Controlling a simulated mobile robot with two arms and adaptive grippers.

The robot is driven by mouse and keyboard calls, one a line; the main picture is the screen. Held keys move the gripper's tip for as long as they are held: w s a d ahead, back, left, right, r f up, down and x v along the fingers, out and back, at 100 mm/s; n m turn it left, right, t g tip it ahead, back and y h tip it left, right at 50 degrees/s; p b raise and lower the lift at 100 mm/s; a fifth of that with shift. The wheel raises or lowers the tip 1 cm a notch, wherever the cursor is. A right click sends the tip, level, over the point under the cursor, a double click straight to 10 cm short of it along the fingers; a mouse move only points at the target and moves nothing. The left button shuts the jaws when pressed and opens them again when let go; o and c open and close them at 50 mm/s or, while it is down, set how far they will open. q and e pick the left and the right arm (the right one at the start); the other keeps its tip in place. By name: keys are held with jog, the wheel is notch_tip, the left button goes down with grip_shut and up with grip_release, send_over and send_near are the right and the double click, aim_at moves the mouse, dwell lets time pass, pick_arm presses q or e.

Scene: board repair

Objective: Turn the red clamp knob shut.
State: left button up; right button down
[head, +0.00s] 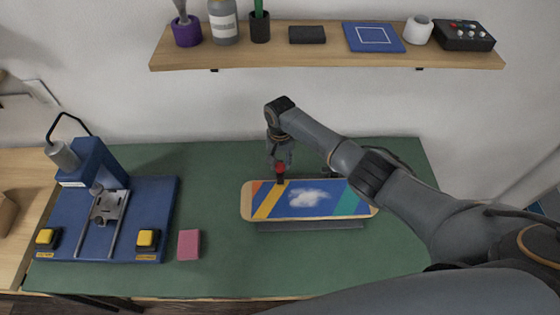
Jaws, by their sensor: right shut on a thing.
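The red clamp knob (280,168) shows at the far edge of a striped board (268,208), near the board's left end. My right gripper (280,160) points down from above and is shut on the knob. The fingers hide much of the knob, so its turn angle cannot be told. The board rests on a dark grey stand (310,226) and has a pale cloudy patch in its middle. My left gripper is not in view.
A blue press machine (165,205) with yellow buttons stands at the left of the green mat (220,280). A pink block (189,244) lies beside it. A wooden shelf (330,58) with pots, a bottle and a control box hangs on the wall behind.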

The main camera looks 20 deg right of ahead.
aim_at(280, 165)
jog(key=shift+w+r, duration=0.1)
jog(key=c, duration=1)
grip_release()
notch_tip(280, 165, up, 8)
jog(key=shift+f, duration=0.25)
jog(key=shift+f, duration=0.1)
